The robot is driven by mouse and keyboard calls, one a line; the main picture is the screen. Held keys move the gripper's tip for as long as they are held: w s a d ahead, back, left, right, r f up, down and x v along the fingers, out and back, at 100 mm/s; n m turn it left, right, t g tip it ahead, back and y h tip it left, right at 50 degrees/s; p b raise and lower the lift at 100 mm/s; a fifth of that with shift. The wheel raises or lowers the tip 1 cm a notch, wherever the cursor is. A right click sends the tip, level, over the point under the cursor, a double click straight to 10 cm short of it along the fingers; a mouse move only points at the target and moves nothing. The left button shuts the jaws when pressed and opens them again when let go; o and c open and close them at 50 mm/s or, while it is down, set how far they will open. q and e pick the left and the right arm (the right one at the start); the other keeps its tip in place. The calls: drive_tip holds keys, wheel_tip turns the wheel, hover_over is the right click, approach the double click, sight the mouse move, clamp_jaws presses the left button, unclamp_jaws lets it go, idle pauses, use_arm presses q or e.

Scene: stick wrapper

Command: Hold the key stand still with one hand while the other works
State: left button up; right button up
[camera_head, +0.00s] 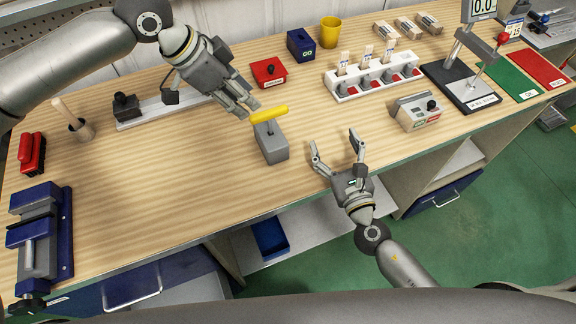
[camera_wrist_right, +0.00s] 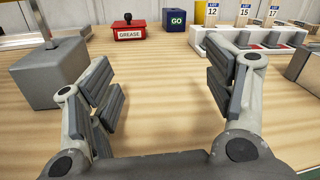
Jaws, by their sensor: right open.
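The key stand (camera_head: 272,148) is a grey block on the wooden bench, with a yellow key (camera_head: 269,114) on a post at its top. In the right wrist view the grey block (camera_wrist_right: 45,75) is at the left; the key is out of that picture. My left gripper (camera_head: 250,109) points down at the left end of the yellow key, its fingertips close together; whether they touch the key or are shut is unclear. My right gripper (camera_head: 334,150) is open and empty, to the right of the stand and apart from it.
Behind are a red grease box (camera_head: 268,72), a blue GO box (camera_head: 301,45) and a white rack (camera_head: 374,77). A grey control box (camera_head: 418,112) stands to the right. A blue vise (camera_head: 40,238) is at the left. The bench in front of the stand is clear.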

sight(272, 137)
drive_tip(key=s+a+y, duration=0.1)
drive_tip(key=a, duration=0.2)
drive_tip(key=s+a, duration=0.2)
drive_tip(key=a, duration=0.2)
drive_tip(key=s+a+g+y, duration=0.1)
drive_tip(key=a, duration=0.3)
drive_tip(key=shift+s+a+m+y, duration=0.2)
drive_tip(key=shift+s+m+y, duration=0.1)
drive_tip(key=x, duration=1)
drive_tip(key=shift+w+a+f, duration=0.15)
drive_tip(key=shift+w, duration=0.1)
drive_tip(key=c, duration=1.2)
drive_tip(key=shift+o, duration=0.2)
